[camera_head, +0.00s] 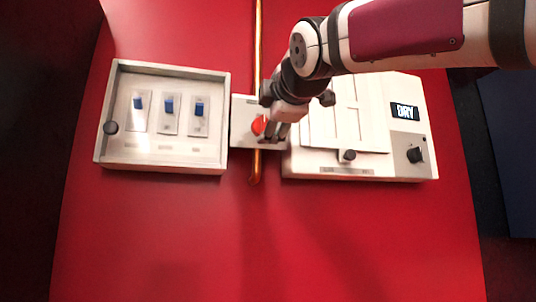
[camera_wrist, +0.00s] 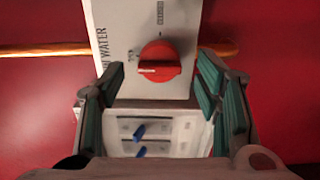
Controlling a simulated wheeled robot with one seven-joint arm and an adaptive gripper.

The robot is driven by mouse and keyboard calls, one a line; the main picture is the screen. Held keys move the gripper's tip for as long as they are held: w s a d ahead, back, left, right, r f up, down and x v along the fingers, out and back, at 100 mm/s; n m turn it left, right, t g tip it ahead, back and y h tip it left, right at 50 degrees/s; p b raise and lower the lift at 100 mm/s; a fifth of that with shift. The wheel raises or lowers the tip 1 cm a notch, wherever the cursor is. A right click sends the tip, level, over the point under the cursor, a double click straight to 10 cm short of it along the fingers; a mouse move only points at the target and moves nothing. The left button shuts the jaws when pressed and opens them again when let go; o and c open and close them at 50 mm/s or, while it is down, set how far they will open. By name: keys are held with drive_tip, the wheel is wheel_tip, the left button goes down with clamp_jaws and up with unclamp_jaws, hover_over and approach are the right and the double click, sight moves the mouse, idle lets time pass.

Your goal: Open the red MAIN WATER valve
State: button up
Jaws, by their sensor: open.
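Printed marks and partly readable "WATER" lettering are on the plate. In the head view the knob (camera_head: 259,124) is partly hidden by my gripper (camera_head: 277,132), which is just right of it. In the wrist view my gripper (camera_wrist: 160,78) is open, with one finger on each side below the knob. The knob shows between the fingertips, and I see no contact.
A copper pipe (camera_head: 257,50) runs behind the plate. To its left is a shallow box (camera_head: 165,73) with several blue switches. To its right is a white unit (camera_head: 400,165) with a "DRY" display (camera_head: 407,111) and a black knob (camera_head: 415,155). The red surface below (camera_head: 150,240) is clear.

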drive_tip(key=v, duration=1)
drive_tip(key=shift+s, duration=0.15)
